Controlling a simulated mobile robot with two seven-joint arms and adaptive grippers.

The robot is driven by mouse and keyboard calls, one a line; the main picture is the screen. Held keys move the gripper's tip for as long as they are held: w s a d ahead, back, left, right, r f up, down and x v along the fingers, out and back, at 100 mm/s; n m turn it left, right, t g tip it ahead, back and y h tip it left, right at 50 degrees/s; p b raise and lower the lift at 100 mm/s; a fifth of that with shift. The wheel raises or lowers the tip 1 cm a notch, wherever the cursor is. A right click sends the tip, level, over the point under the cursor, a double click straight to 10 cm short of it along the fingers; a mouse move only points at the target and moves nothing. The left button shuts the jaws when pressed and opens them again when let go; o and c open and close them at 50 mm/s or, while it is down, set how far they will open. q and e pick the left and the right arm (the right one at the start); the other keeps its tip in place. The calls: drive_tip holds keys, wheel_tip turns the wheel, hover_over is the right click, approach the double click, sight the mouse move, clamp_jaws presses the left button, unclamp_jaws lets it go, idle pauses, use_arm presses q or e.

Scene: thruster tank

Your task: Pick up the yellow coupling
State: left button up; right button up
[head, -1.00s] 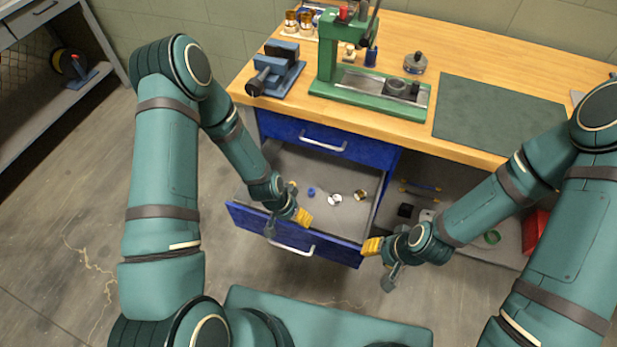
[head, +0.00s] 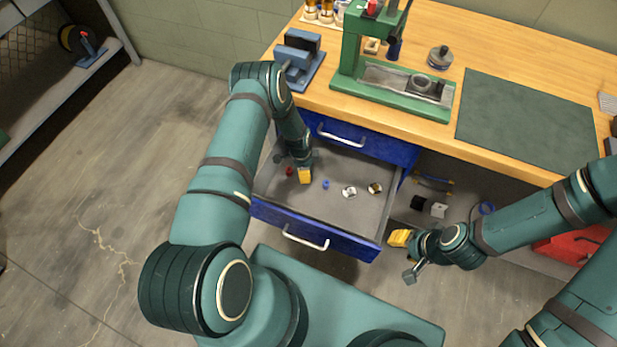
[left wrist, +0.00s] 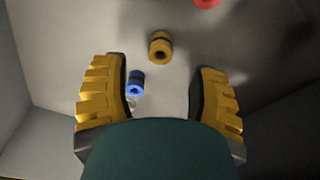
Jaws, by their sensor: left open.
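The yellow coupling (left wrist: 160,46) lies on the drawer floor in the left wrist view, ahead of my fingertips and between their lines. In the head view I cannot make it out; my left gripper appears to cover it. My left gripper (left wrist: 160,75) is open and empty, its two yellow-padded fingers spread wide. In the head view my left gripper (head: 305,175) reaches down into the open drawer (head: 290,210). My right gripper (head: 402,242) hangs right of the drawer, outside it; its opening is unclear.
A blue coupling (left wrist: 135,83) lies close beside the left finger. A red part (left wrist: 206,3) lies farther off. Silver (head: 349,192) and brass (head: 375,188) parts lie right in the drawer. The drawer walls enclose the gripper; the workbench (head: 440,130) stands above and behind.

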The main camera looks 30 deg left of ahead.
use_arm(q)
drive_tip(key=f, duration=0.3)
drive_tip(key=f+b, duration=0.1)
drive_tip(key=shift+w+d+f, duration=0.1)
drive_tip(key=shift+d+f, duration=0.15)
drive_tip(key=shift+f, duration=0.15)
drive_tip(key=shift+c, duration=0.4)
clamp_jaws()
